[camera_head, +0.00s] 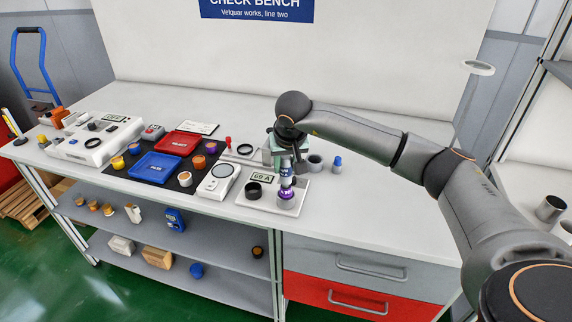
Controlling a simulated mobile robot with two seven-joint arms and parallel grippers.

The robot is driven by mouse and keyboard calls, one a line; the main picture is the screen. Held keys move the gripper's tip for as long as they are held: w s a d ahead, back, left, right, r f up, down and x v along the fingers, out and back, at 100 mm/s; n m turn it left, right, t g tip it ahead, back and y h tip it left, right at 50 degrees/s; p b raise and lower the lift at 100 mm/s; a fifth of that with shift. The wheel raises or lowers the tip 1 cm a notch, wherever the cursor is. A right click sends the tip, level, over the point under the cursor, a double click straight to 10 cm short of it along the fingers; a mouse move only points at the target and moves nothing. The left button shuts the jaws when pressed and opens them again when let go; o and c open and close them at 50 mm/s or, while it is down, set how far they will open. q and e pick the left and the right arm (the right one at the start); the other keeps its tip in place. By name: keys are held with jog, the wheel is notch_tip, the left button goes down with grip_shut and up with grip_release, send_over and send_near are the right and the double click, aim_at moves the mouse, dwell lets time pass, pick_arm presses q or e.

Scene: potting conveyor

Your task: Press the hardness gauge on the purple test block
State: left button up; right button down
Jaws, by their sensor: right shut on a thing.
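My right gripper (284,155) reaches in from the right over the bench and points down. It is shut on the hardness gauge (286,171), a slim upright grey tool with a blue band. The purple test block (286,194) sits on a pale round base at the right side of a white plate (262,199). The gauge stands directly above the purple block; its lower end meets or nearly meets the block, and I cannot tell if they touch. A small display (262,177) on the plate reads "69 A". My left gripper is not in view.
A black cup (254,190) stands left of the purple block. A white scale (217,183), a blue tray (155,168) and a red tray (178,143) are farther left. A grey cup (315,162) and a blue-topped piece (337,163) stand right; the bench beyond is clear.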

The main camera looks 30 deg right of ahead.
jog(key=shift+f, duration=0.15)
jog(key=shift+r+p, duration=2.3)
jog(key=shift+r, duration=0.8)
